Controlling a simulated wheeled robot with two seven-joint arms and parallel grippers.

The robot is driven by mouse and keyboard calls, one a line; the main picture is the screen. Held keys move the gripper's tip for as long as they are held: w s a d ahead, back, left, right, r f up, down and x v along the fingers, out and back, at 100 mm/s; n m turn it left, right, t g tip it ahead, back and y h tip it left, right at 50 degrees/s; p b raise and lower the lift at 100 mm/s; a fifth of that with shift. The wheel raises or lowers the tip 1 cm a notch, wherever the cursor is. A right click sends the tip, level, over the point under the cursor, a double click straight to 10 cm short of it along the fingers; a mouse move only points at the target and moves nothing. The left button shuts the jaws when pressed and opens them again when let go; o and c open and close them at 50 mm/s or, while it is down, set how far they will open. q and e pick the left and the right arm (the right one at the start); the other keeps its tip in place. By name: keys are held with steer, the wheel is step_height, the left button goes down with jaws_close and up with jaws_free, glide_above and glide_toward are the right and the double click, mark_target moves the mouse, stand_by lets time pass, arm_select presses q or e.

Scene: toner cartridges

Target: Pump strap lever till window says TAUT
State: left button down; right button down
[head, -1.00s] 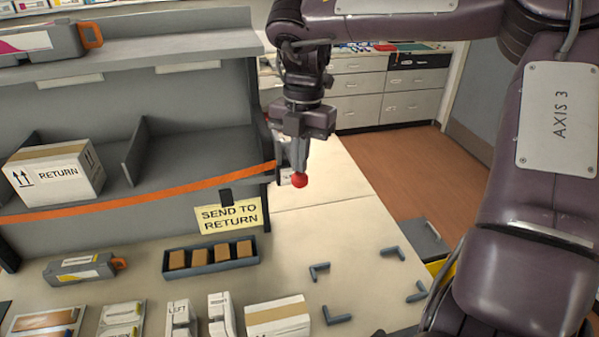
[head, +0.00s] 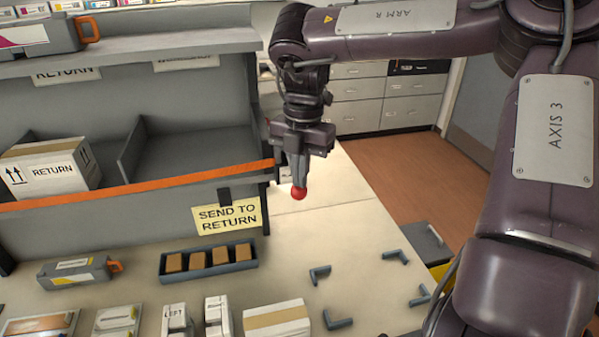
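The orange strap (head: 130,184) runs nearly straight across the front of the grey shelf, below the RETURN box (head: 52,168). My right gripper (head: 298,184) points down at the strap's right end, beside the shelf's edge. Its fingers are together at the red knob (head: 299,194) of the strap lever and appear shut on it. The rest of the lever is mostly hidden behind the fingers. A small pale patch (head: 283,172) shows just left of the fingers; no wording on it can be read. My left gripper is out of view.
A SEND TO RETURN sign (head: 228,216) hangs below the strap. On the counter are a tray of brown blocks (head: 208,275), a grey cartridge (head: 75,271), white cartons (head: 277,320) and dark corner brackets (head: 338,319). The counter between the brackets is clear.

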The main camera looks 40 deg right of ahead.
steer(key=shift+s, duration=0.1)
steer(key=shift+d+r, duration=0.1)
steer(key=shift+r, duration=0.05)
steer(key=d+p, duration=0.1)
steer(key=p, duration=0.1)
steer(key=w+d, duration=0.1)
steer(key=shift+w+d+r+p, duration=0.1)
steer(key=shift+d+r+p, duration=0.2)
steer(key=shift+d+p, duration=0.1)
step_height(320, 180, up, 8)
steer(key=b, duration=0.1)
steer(key=shift+w+d, duration=0.15)
steer(key=shift+d, duration=0.15)
steer(key=shift+f, duration=0.1)
stand_by(1.0)
